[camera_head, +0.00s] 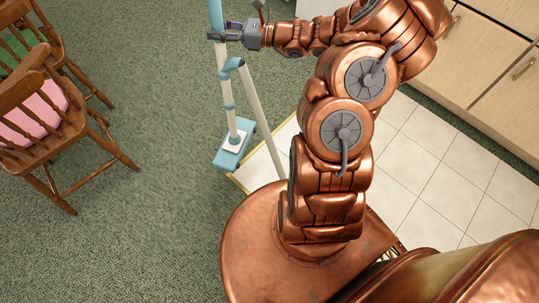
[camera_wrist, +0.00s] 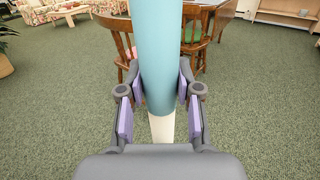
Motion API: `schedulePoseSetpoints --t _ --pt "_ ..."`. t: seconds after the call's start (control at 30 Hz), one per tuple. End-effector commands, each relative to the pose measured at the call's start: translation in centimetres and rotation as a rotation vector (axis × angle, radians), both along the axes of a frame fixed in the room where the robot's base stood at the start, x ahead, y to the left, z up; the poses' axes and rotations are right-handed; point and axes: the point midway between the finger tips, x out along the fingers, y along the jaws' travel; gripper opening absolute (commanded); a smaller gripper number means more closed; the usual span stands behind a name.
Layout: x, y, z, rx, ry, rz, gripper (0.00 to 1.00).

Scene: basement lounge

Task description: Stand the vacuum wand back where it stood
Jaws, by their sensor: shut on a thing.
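The vacuum wand (camera_head: 224,84) is a blue and white tube with a flat blue floor head (camera_head: 229,158) at its lower end, over the green carpet. A bent white tube (camera_head: 262,115) with a blue crook runs down beside it. My gripper (camera_head: 221,37) is shut on the upper part of the wand, which looks nearly upright. In the wrist view, my gripper (camera_wrist: 157,88) has its purple pads on both sides of the wand's blue section (camera_wrist: 158,55), with a white section below. The wand's top is cut off in the head view. I cannot tell whether the floor head touches the carpet.
Wooden chairs (camera_head: 60,125) with pink and green cushions stand at the left. Pale cabinets (camera_head: 485,62) and white floor tiles (camera_head: 455,165) are at the right. The carpet (camera_head: 150,220) between chairs and wand is clear. A floral sofa (camera_wrist: 60,12) stands far off.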

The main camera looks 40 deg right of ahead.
Motion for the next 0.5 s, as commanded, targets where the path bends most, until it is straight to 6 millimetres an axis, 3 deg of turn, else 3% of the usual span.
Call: schedulePoseSetpoints --t 0.03,0.5 --pt "-0.5 -0.8 -1.1 0.002 -0.005 -0.015 0.00" --pt "-4.5 -5.2 -5.6 -0.001 -0.006 -0.125 0.00"
